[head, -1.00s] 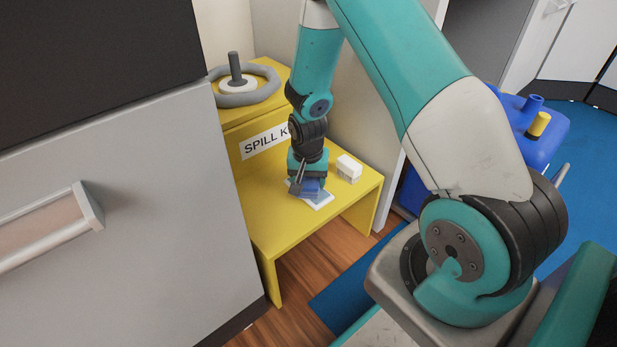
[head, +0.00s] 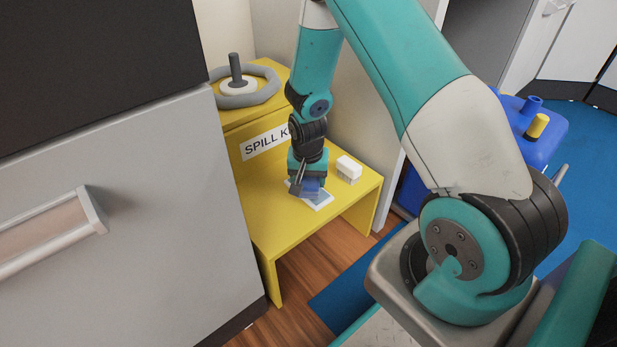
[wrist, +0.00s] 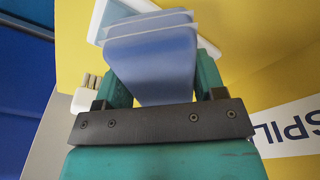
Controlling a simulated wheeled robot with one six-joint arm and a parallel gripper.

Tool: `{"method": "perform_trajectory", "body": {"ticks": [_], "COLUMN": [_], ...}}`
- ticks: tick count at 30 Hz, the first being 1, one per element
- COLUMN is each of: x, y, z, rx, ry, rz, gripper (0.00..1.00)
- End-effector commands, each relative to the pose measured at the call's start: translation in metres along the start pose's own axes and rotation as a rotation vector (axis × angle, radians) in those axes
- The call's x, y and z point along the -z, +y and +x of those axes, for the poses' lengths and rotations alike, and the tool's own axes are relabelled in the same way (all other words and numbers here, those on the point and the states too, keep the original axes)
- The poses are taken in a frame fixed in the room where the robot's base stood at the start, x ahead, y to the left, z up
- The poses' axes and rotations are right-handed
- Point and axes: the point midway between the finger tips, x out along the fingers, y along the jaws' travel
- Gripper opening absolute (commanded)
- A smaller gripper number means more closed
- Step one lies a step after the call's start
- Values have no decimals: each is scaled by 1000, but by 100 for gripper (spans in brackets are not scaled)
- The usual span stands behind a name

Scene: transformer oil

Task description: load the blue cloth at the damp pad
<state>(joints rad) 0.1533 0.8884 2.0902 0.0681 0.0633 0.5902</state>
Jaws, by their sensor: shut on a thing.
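A blue cloth (wrist: 152,65) hangs between the fingers of my gripper (wrist: 160,85) in the wrist view. The gripper is shut on it. In the head view my gripper (head: 308,188) points down over the yellow spill-kit bench, with the blue cloth (head: 310,186) at its tip. The damp pad (head: 322,201) is a flat blue piece with a pale rim on the bench, right under the cloth. It also shows behind the cloth in the wrist view (wrist: 117,15). I cannot tell whether the cloth touches the pad.
A white block (head: 349,168), seemingly a brush, lies on the bench just right of the gripper. A grey cabinet with a handle (head: 95,210) stands at left, and a blue cart (head: 545,125) at right.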

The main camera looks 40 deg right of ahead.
Motion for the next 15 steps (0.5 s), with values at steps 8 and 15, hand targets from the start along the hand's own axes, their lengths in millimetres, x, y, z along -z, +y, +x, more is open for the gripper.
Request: {"method": "perform_trajectory", "body": {"ticks": [8, 15], "x": [4, 6], "y": [0, 0], "z": [-29, -49], "rx": [0, 0], "ry": [0, 0], "rz": [0, 0], "gripper": [44, 44]}}
